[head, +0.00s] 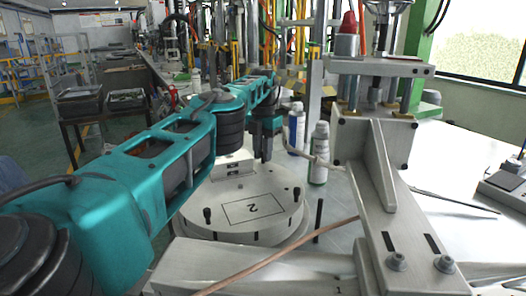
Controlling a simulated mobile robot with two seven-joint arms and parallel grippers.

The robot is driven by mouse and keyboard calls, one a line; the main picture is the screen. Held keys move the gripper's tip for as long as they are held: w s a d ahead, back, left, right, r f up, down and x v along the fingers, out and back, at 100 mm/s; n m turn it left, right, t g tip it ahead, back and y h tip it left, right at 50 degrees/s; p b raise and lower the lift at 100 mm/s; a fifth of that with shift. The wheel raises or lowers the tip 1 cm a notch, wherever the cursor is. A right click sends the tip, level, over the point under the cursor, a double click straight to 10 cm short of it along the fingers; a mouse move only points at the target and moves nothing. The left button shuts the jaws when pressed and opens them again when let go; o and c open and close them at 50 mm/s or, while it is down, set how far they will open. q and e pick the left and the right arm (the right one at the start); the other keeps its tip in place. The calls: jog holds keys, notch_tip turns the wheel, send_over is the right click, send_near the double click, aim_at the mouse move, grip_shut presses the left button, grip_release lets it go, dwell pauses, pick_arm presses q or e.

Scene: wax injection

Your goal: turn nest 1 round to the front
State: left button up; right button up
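A round white turntable (276,222) sits at the middle of the head view. Its near plate carries an outlined rectangle marked 2 (252,208), so nest 2 faces the front. Short black pegs (207,215) stand on the turntable, one at the near left and one at the right (297,194). A white block (234,165) lies on the far side, partly hidden by my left arm; I cannot read a nest 1 mark there. My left gripper (264,155) points down above the far right part of the turntable; whether its dark fingers are open is unclear. My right gripper is out of view.
A grey press frame (388,190) stands close on the right. Two bottles (297,130) (319,155) stand behind the turntable, near my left gripper. A thin black post (319,215) and a copper-coloured rod (280,255) are at the near right. White table (455,165) lies beyond the press.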

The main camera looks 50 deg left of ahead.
pick_arm(q)
jog(key=o, duration=0.3)
jog(key=shift+r, duration=0.15)
notch_tip(320, 180, up, 7)
jog(key=p, duration=0.5)
jog(key=shift+f, duration=0.2)
jog(key=shift+r, duration=0.35)
